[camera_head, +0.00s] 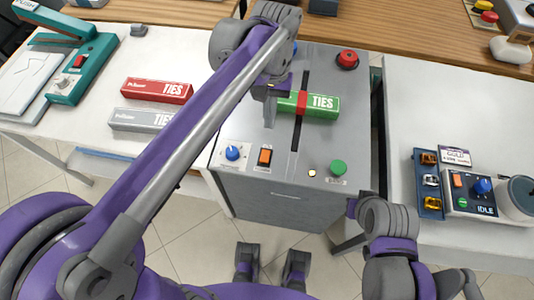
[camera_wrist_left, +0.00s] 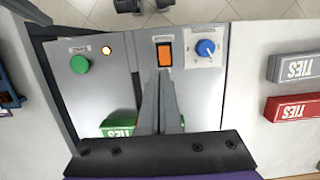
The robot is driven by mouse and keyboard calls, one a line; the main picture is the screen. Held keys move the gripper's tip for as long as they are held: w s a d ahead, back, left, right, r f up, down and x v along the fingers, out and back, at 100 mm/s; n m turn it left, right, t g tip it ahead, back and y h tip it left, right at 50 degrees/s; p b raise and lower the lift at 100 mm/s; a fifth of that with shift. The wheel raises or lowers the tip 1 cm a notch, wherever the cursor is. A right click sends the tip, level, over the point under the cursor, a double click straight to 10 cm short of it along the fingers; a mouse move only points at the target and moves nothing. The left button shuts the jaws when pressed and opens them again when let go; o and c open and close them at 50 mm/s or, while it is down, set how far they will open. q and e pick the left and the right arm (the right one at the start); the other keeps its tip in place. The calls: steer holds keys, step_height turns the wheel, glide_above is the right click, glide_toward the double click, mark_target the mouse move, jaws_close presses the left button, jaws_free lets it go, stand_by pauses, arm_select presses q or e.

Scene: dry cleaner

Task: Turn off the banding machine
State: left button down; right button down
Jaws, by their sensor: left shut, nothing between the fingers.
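The banding machine (camera_head: 270,205) is a grey cabinet with a slotted top in the middle of the head view. Its front panel carries an orange rocker switch (camera_head: 265,157), a blue knob (camera_head: 232,153), a green button (camera_head: 338,168) and a small lit lamp (camera_head: 312,172). A red mushroom button (camera_head: 347,60) is at its back right. My left gripper (camera_head: 270,123) is shut and empty above the top, behind the switch.
A green TIES box (camera_head: 322,106) with a red band lies across the machine's slot. Red (camera_head: 157,90) and grey (camera_head: 143,119) boxes lie on the left table. A small device (camera_head: 470,207) marked IDLE sits on the right table. My right arm is near the machine's front right.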

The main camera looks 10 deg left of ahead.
mark_target(267, 162)
arm_select(q)
steer(key=s+f, duration=0.1)
steer(key=f, duration=0.3)
steer(key=f+b, duration=0.1)
steer(key=f, duration=0.4)
steer(key=s+f, duration=0.1)
steer(key=f, duration=0.3)
steer(key=shift+s+f+b, duration=0.3)
steer(key=shift+f, duration=0.1)
steer(key=shift+s+f+t, duration=0.15)
steer(key=shift+f+t, duration=0.15)
steer(key=shift+t, duration=0.1)
steer(key=shift+a, duration=0.1)
steer(key=shift+w+r, duration=0.3)
steer(key=shift+w, duration=0.45)
steer(key=shift+r+p, duration=0.1)
steer(key=shift+p, duration=0.2)
